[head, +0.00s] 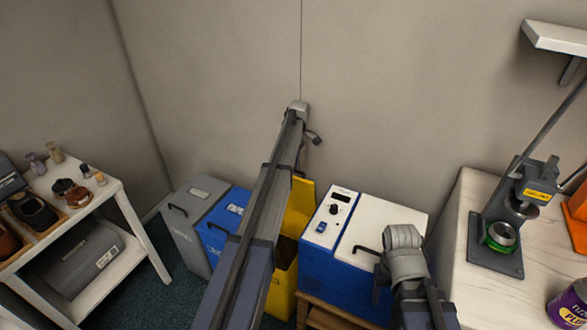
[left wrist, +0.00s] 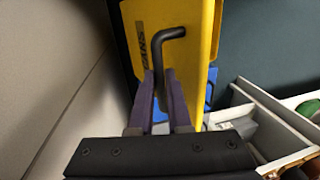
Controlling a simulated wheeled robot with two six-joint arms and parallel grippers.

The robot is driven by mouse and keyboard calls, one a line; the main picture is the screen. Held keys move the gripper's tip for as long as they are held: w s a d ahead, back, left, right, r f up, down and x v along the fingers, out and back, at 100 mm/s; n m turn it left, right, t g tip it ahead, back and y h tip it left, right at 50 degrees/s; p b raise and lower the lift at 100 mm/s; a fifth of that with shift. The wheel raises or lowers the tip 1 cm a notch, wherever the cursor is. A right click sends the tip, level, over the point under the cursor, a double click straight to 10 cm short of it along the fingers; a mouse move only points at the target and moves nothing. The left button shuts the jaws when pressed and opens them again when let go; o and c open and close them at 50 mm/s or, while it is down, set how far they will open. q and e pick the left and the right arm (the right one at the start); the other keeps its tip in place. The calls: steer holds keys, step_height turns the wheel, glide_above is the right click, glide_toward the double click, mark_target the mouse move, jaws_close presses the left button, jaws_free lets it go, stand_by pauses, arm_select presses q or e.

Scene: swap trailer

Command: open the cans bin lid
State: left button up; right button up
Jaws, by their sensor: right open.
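The yellow cans bin (head: 283,290) stands between a blue bin and a blue-and-white box. Its yellow lid (head: 302,203) is tilted up near the wall, and a dark opening shows below it; my left arm covers part of it. In the left wrist view the lid (left wrist: 200,50) carries a black bent handle (left wrist: 168,36) and dark lettering. My left gripper (left wrist: 159,82) has its two purple fingers on either side of the handle, shut on it. My right gripper (head: 404,240) is over the blue-and-white box, open; its fingers cannot be made out clearly.
A grey bin (head: 196,222) and a blue bin (head: 222,225) stand left of the cans bin. The blue-and-white box (head: 388,213) is on its right. A table with a press (head: 500,235) is further right, a white shelf cart (head: 112,190) at left. The wall is close behind.

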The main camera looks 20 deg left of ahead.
arm_select(q)
steer(key=o, duration=0.4)
steer(key=shift+r, duration=0.1)
steer(key=r+p, duration=0.2)
steer(key=w+r+p, duration=0.1)
steer(key=r+p, duration=0.4)
steer(key=shift+w+r+p, duration=0.2)
steer(key=shift+w+p, duration=0.1)
steer(key=shift+p, duration=0.05)
